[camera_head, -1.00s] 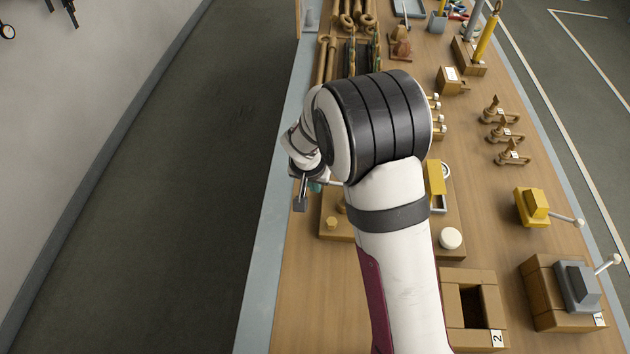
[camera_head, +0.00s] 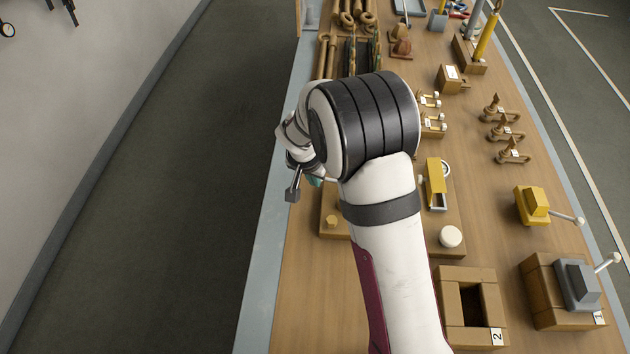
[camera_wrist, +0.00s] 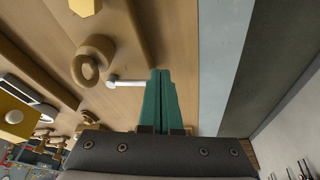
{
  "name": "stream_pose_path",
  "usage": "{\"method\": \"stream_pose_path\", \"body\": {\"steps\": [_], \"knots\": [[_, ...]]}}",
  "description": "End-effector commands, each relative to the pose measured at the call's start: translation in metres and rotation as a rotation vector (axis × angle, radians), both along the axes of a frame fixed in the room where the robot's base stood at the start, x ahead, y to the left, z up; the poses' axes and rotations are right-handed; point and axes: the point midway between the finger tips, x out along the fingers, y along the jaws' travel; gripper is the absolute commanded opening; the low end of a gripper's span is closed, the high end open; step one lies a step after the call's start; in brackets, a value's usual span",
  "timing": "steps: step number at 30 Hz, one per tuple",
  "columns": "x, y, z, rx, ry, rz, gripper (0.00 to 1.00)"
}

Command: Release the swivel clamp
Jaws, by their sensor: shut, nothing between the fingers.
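My gripper (camera_head: 315,181) shows only as a bit of teal beside my wrist, over the left edge of the workbench. In the wrist view my gripper (camera_wrist: 160,72) has its two green fingers together and empty. Just left of the fingertips is a pale metal rod (camera_wrist: 126,83), with a small gap that I cannot judge in depth. Left of the rod is a round wooden part with a hole (camera_wrist: 86,66). I cannot tell whether these belong to the swivel clamp. My arm hides part of the bench in the head view.
A wooden board (camera_head: 331,232) lies below my wrist. A yellow part (camera_head: 436,182) and a white knob (camera_head: 450,237) are right of my arm. Several wooden clamp-like fixtures (camera_head: 513,153) stand farther right. The floor left of the bench (camera_head: 170,200) is clear.

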Motion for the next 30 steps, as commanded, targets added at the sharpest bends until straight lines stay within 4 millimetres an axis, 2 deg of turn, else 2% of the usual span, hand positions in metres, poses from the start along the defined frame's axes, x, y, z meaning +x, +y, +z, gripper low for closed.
{"method": "stream_pose_path", "body": {"steps": [8,24,30], "knots": [[0.014,0.003,0.000,0.000,-0.001,-0.156,0.00],[0.054,-0.003,0.000,0.000,-0.001,-0.613,0.00],[0.056,-0.004,0.000,0.000,-0.001,-0.650,0.00]]}}
